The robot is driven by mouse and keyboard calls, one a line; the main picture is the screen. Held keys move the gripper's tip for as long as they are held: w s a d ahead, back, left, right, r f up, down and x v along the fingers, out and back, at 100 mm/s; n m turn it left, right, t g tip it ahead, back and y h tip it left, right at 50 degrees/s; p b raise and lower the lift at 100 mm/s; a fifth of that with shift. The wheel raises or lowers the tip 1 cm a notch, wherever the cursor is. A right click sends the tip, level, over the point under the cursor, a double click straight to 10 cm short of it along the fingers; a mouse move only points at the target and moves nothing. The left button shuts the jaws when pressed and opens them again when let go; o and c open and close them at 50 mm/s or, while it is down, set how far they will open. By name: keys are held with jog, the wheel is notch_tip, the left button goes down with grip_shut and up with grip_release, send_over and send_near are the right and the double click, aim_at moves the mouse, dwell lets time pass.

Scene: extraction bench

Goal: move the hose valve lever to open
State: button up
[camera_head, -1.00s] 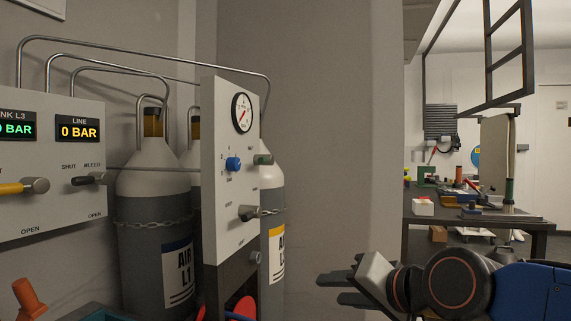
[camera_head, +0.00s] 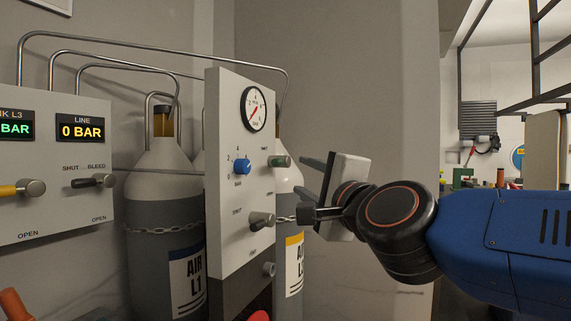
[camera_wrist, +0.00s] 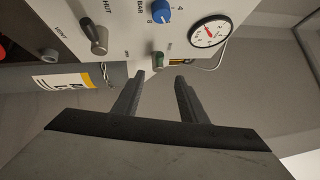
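The hose valve lever (camera_head: 262,219) is a short grey handle low on the white panel (camera_head: 228,120). A SHUT label is at its upper left and a partly readable label is below it. In the wrist view the lever (camera_wrist: 98,40) is at the upper left, beside the letters HUT. I cannot tell its exact turn angle. My gripper (camera_head: 302,174) is to the right of the panel, apart from it and higher than the lever. In the wrist view my gripper (camera_wrist: 160,80) has its two fingers apart with nothing between them, near a green knob.
The green knob (camera_head: 280,161), blue knob (camera_head: 242,167) and gauge (camera_head: 255,109) share the panel. Chained gas cylinders (camera_head: 165,210) stand behind it. Another panel (camera_head: 60,205) with levers and displays is at the left.

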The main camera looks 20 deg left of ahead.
aim_at(280, 164)
jog(key=x, duration=1.7)
jog(key=shift+f, duration=0.1)
jog(key=shift+c, duration=0.4)
grip_shut()
